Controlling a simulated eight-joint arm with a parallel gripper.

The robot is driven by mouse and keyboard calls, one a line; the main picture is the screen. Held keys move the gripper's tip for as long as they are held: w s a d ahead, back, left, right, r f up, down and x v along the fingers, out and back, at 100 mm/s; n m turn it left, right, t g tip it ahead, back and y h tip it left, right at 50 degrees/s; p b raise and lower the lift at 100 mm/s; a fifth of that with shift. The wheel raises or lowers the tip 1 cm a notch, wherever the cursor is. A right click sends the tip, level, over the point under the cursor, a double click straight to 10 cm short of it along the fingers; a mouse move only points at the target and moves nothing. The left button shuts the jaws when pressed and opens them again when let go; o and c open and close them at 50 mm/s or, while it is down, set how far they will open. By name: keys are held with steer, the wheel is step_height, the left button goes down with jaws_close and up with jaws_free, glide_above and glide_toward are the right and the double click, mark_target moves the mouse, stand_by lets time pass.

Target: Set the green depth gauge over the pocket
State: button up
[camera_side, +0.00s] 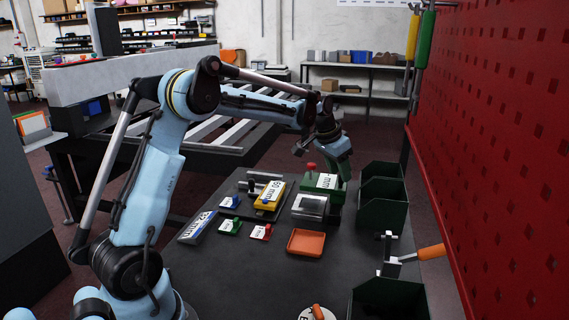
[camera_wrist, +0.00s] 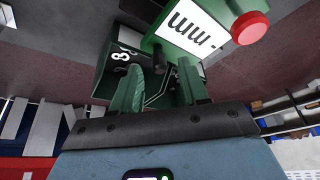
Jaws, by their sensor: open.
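The green depth gauge (camera_side: 326,182) stands at the back right of the dark table, with a white "mm" label and a red knob. In the wrist view the gauge (camera_wrist: 196,38) fills the top centre, its label and red knob close to the camera. My gripper (camera_side: 332,163) is at the gauge's back side, and its tips are mostly hidden there. In the wrist view my gripper (camera_wrist: 165,80) is open, its fingers pointing at the gauge; I cannot tell whether they touch it. A grey metal block (camera_side: 310,207) sits just in front of the gauge; I cannot make out the pocket.
A yellow "60 mm" gauge (camera_side: 270,195) and a blue-grey "32 mm" piece (camera_side: 197,227) lie to the left. Small blue, green and red tagged pieces (camera_side: 230,202) lie nearby. An orange tray (camera_side: 306,243) is in front. Green bins (camera_side: 383,213) and a red pegboard (camera_side: 490,130) bound the right.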

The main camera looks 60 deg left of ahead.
steer(key=shift+x, duration=1.45)
jaws_close()
